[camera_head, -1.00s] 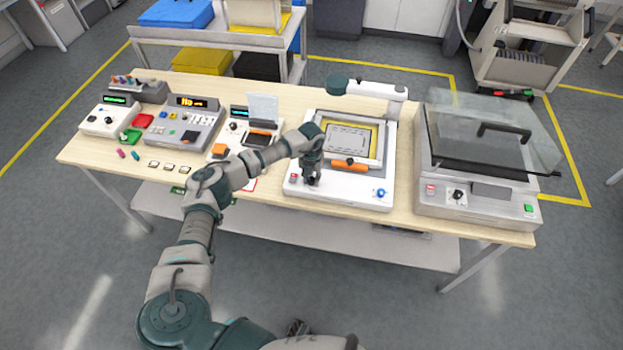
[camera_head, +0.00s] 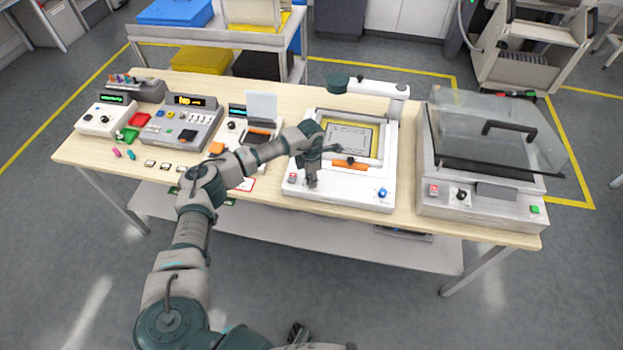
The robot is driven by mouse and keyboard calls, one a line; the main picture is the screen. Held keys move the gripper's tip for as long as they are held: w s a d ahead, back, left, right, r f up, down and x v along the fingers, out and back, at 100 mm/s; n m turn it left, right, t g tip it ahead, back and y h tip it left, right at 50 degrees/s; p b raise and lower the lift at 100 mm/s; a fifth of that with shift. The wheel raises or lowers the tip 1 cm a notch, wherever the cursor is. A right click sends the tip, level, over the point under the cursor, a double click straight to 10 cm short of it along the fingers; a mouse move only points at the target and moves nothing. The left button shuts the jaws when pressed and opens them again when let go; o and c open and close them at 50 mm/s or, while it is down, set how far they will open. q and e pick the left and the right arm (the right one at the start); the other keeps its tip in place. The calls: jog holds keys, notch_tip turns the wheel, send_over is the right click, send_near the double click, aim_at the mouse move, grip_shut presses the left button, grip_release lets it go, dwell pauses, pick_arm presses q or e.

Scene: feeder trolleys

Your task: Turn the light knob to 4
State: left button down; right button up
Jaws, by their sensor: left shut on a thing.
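The white device (camera_head: 338,197) with a yellow-framed screen area stands at the middle right of the table. Its front panel has a red button (camera_head: 292,178) on the left and a blue knob (camera_head: 382,193) on the right. My left gripper (camera_head: 312,185) points down onto the panel, just right of the red button. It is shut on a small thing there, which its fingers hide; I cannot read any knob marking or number.
An orange-handled part (camera_head: 350,164) lies just right of my left gripper. A machine with a clear lid (camera_head: 495,140) stands to the right. Several small consoles, one with an amber display (camera_head: 190,101), fill the left side. A white arm with a dark head (camera_head: 370,86) overhangs the device.

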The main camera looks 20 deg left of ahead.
pick_arm(q)
jog(key=m+b, duration=0.1)
jog(key=m, duration=0.4)
jog(key=shift+w+a+r+m+b, duration=0.1)
jog(key=shift+m+b, duration=0.2)
jog(key=shift+b, duration=0.1)
jog(key=m+b, duration=0.1)
jog(key=m, duration=0.4)
jog(key=shift+b, duration=0.4)
jog(key=m+b, duration=0.1)
jog(key=m, duration=0.3)
jog(key=shift+m, duration=0.4)
jog(key=m+b, duration=0.1)
jog(key=m, duration=0.2)
jog(key=m+b, duration=0.1)
jog(key=m, duration=0.1)
jog(key=shift+w+r+m, duration=0.1)
jog(key=shift+r+m, duration=0.1)
jog(key=shift+m, duration=0.2)
pick_arm(e)
jog(key=w+r, duration=0.3)
jog(key=r, duration=0.5)
jog(key=w+a+r, duration=0.1)
jog(key=w+r, duration=0.3)
jog(key=r, duration=0.4)
jog(key=shift+w+r+t, duration=0.15)
jog(key=shift+r+t, duration=0.25)
jog(key=shift+w, duration=0.1)
jog(key=shift+r, duration=0.1)
